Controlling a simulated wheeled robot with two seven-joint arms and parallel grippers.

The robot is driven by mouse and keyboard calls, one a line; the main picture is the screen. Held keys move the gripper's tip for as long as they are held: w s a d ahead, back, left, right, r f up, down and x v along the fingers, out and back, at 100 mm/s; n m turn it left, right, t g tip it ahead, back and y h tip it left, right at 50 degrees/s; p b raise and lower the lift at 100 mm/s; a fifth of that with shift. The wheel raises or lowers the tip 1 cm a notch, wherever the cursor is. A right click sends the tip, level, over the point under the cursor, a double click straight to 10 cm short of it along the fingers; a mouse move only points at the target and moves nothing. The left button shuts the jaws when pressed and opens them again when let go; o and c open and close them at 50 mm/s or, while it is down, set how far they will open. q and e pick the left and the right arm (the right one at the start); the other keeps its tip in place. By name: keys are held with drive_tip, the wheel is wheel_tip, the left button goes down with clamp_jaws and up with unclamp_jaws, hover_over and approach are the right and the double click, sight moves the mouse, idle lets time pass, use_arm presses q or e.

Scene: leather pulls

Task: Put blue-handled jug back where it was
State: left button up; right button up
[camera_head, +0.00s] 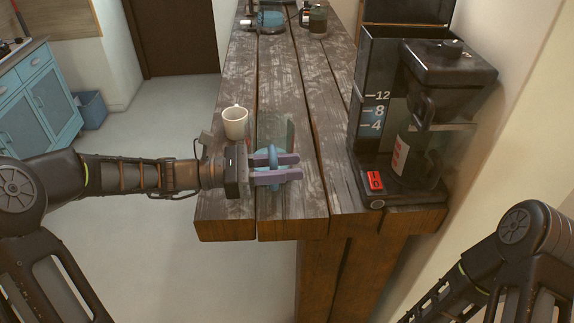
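The blue-handled jug has a clear, greenish body (276,128) and stands near the front of the wooden table, right of a white mug. Its blue handle (272,150) faces the near side. My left gripper (296,168) reaches in from the left with its two purple fingers at the handle. Blue shows between the fingers and just beyond them. I cannot tell whether the fingers press on the handle, or whether the jug touches the table. My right arm shows at the lower right, but its gripper is out of view.
The white mug (235,122) stands close behind my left wrist. A black coffee maker (416,125) stands at the table's right side by the wall. A dark glass jar (318,22) and a blue round item (270,20) sit at the far end. The middle of the wooden table (285,80) is clear.

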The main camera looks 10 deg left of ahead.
use_arm(q)
drive_tip(key=shift+o, duration=0.5)
use_arm(e)
drive_tip(key=shift+f, duration=0.1)
use_arm(q)
drive_tip(key=b+v, duration=0.2)
drive_tip(key=v, duration=0.5)
drive_tip(key=shift+a+b, duration=0.4)
use_arm(e)
drive_tip(key=shift+w+a+f, duration=0.1)
drive_tip(key=shift+w+f, duration=0.1)
drive_tip(key=shift+f, duration=0.95)
drive_tip(key=shift+c, duration=0.6)
